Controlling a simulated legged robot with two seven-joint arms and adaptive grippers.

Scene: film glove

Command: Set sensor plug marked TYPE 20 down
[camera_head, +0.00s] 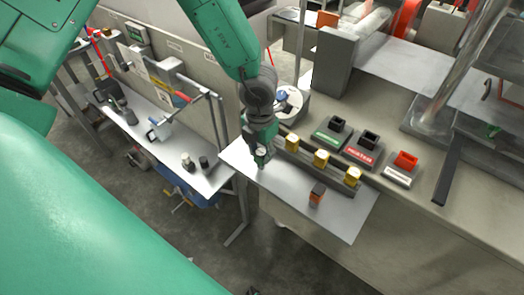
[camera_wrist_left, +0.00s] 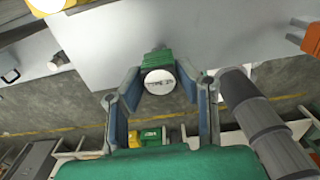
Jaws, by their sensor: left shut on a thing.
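My left gripper (camera_head: 262,160) is shut on a sensor plug (camera_wrist_left: 158,82) over the left end of a pale shelf (camera_head: 330,220). The plug has a round white face with small dark print, hard to read at this size, and a green part behind it. Its face looks toward the wrist camera, between the two fingers. In the head view the plug is mostly hidden by the gripper. I cannot tell whether it touches the shelf. My right gripper is not in view.
An orange and black plug (camera_head: 317,196) stands on the shelf. Yellow blocks (camera_head: 321,158) line the shelf's back edge. Behind them are holders with green (camera_head: 333,136), red (camera_head: 360,154) and white (camera_head: 398,175) labels. Bare shelf lies between my gripper and the orange plug.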

